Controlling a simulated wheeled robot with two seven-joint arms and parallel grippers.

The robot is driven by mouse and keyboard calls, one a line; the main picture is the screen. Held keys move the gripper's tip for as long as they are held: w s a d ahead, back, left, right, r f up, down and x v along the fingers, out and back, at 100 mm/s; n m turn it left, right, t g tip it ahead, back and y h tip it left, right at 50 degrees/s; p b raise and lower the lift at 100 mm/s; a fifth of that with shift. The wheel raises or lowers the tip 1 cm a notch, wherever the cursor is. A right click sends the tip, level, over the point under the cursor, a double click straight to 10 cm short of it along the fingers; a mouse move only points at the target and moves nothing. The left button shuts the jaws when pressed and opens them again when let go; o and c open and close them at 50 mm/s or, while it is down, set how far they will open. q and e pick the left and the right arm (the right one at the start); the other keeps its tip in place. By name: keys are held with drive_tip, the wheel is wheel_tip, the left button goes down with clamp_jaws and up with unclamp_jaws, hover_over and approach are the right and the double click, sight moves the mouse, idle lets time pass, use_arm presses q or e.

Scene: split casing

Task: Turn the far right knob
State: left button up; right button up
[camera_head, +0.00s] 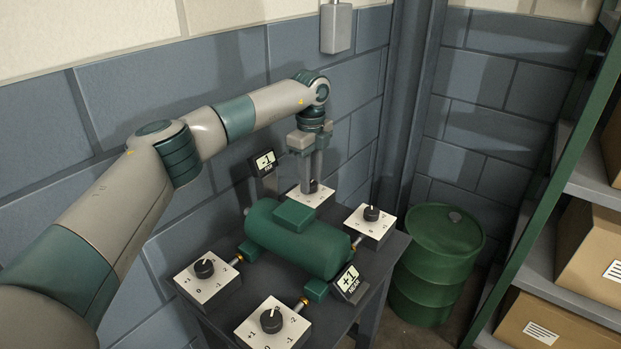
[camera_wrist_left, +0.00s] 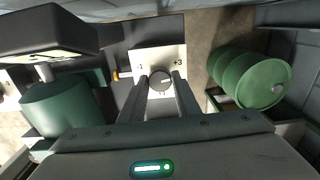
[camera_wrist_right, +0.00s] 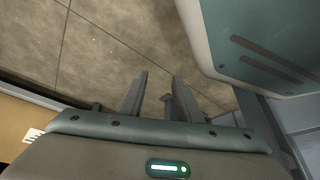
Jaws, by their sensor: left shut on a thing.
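A green casing (camera_head: 310,243) lies on a dark table (camera_head: 385,262) with several white knob plates around it. My left gripper (camera_head: 312,182) points down and is shut on the black rear knob (camera_wrist_left: 160,80), behind the casing. The white plate (camera_wrist_left: 143,56) under that knob shows "-1" and "+3"; fingers hide part of it. A black knob (camera_head: 371,213) stands free on the plate to its right. Two more free knobs stand nearer, at left (camera_head: 204,268) and front (camera_head: 271,320). My right gripper (camera_wrist_right: 158,95) is open and empty above the floor.
A small display (camera_head: 264,162) reading "-1" stands behind the casing; another (camera_head: 349,280) reading "+1" stands at its right front. A green barrel (camera_head: 437,262) stands right of the table. Shelving (camera_head: 545,275) with cardboard boxes is farther right. Block walls close off the back.

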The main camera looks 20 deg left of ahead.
use_arm(q)
drive_tip(key=shift+w+r+n, duration=0.1)
drive_tip(key=shift+r+n, duration=0.05)
drive_tip(key=shift+n, duration=1.95)
drive_tip(key=o, duration=1)
drive_tip(key=shift+o, duration=0.2)
drive_tip(key=shift+r, duration=0.3)
wheel_tip(320, 180, up, 7)
drive_tip(key=shift+f+b, duration=0.1)
drive_tip(key=shift+b, duration=0.55)
wheel_tip(320, 180, up, 10)
drive_tip(key=shift+b, duration=0.35)
use_arm(e)
drive_tip(key=shift+s+d+f+g+h, duration=0.15)
drive_tip(key=shift+s+d+f+g, duration=0.15)
drive_tip(key=shift+d, duration=0.2)
drive_tip(key=shift+s+d+f+g+h, duration=0.15)
drive_tip(key=shift+d+g, duration=0.15)
drive_tip(key=shift+d, duration=0.2)
use_arm(q)
drive_tip(key=shift+f, duration=0.15)
